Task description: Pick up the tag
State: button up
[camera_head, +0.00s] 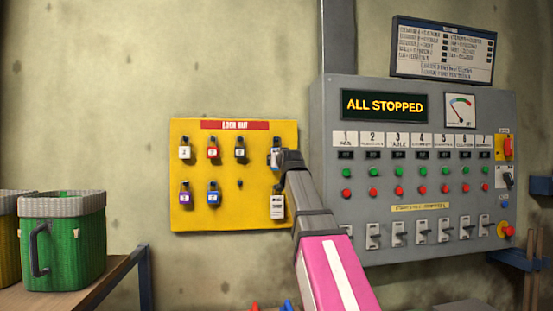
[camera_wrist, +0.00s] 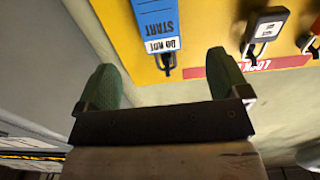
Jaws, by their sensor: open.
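In the wrist view, a blue tag with a white band reading "DO NOT START" (camera_wrist: 157,20) hangs from a dark hook on the yellow lockout board (camera_wrist: 208,20). My gripper (camera_wrist: 163,78) is open, its green fingers apart. The tag shows between and just beyond the fingertips, with nothing held. In the head view, my gripper (camera_head: 288,158) is at the board's upper right and partly covers a hanging item (camera_head: 274,158). A white lettered tag (camera_head: 277,206) hangs below it.
Several padlocks (camera_head: 212,149) hang on the board left of my gripper. A grey control panel (camera_head: 420,250) with switches stands close on the right. A green bucket (camera_head: 75,245) sits on a bench at lower left.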

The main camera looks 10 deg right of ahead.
jog(key=w, duration=1)
jog(key=shift+w+d+r, duration=0.15)
jog(key=shift+w, duration=0.25)
jog(key=c, duration=1)
